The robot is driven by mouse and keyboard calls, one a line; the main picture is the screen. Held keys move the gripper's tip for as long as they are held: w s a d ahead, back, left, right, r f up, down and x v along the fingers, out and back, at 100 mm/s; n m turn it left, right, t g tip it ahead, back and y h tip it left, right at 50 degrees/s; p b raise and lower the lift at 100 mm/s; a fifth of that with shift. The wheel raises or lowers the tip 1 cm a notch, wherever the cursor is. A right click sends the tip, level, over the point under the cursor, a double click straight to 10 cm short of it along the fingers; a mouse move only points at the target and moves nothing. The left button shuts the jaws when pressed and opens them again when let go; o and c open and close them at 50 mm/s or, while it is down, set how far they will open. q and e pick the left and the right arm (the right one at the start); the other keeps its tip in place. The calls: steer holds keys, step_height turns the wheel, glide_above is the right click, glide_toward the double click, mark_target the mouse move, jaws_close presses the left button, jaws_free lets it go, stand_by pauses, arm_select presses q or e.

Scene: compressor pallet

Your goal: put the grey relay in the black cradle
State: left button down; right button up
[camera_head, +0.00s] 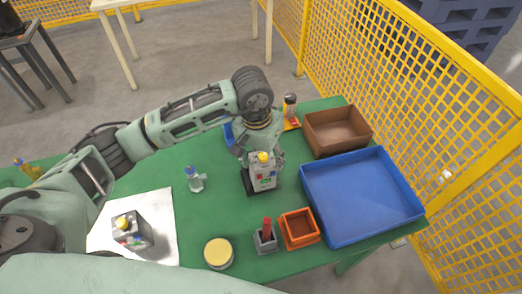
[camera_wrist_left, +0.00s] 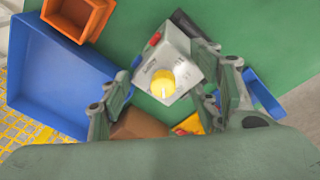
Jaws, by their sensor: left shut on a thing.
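The grey relay (camera_head: 264,179), a box with a yellow knob and small coloured parts on its face, is between the fingers of my left gripper (camera_head: 263,158). In the left wrist view the relay (camera_wrist_left: 181,58) shows its yellow knob and a red part, with the fingers on both sides. The black cradle (camera_head: 248,183) shows as a dark edge beside and under the relay; a dark strip of it (camera_wrist_left: 188,24) also shows behind the relay in the wrist view. I cannot tell whether the relay rests in the cradle or hangs just above it. My right gripper is not in view.
A similar grey box (camera_head: 133,236) stands on a white mat (camera_head: 160,210).

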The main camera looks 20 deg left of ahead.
arm_select(q)
steer(key=shift+w+a+f+p, duration=0.65)
steer(key=shift+w+a+f, duration=0.2)
steer(key=shift+w, duration=0.25)
steer(key=shift+w+f, duration=0.15)
steer(key=shift+f, duration=0.15)
steer(key=shift+f, duration=0.1)
steer(key=c, duration=0.6)
jaws_free()
